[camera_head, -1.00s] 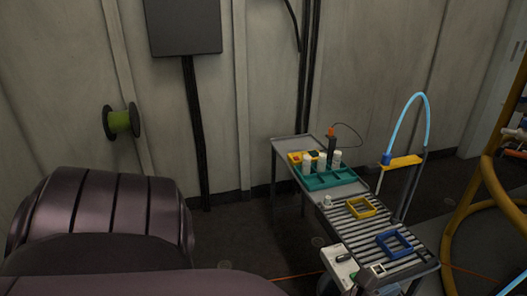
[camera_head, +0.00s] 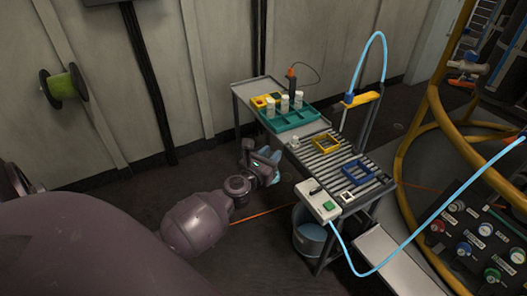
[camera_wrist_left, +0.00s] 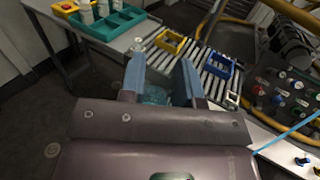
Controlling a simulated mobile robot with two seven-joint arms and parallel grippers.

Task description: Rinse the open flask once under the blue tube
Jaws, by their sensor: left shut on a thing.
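My left gripper (camera_head: 264,167) is low in front of the bench's near side, left of the roller section. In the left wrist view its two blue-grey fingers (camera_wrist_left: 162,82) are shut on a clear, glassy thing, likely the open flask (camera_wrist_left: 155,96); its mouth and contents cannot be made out. The blue tube (camera_head: 371,42) arches above the bench's far side, by a yellow bracket (camera_head: 362,98); the gripper is well apart from it, lower and to the left. My right gripper is not in view.
The bench holds a teal rack (camera_head: 293,121) with white-capped bottles, a yellow frame (camera_head: 326,143), a blue frame (camera_head: 357,172) and a white box with a green button (camera_head: 318,202). A bucket (camera_head: 308,236) stands below. A yellow pipe frame (camera_head: 409,140) and valve panel (camera_head: 483,238) stand right.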

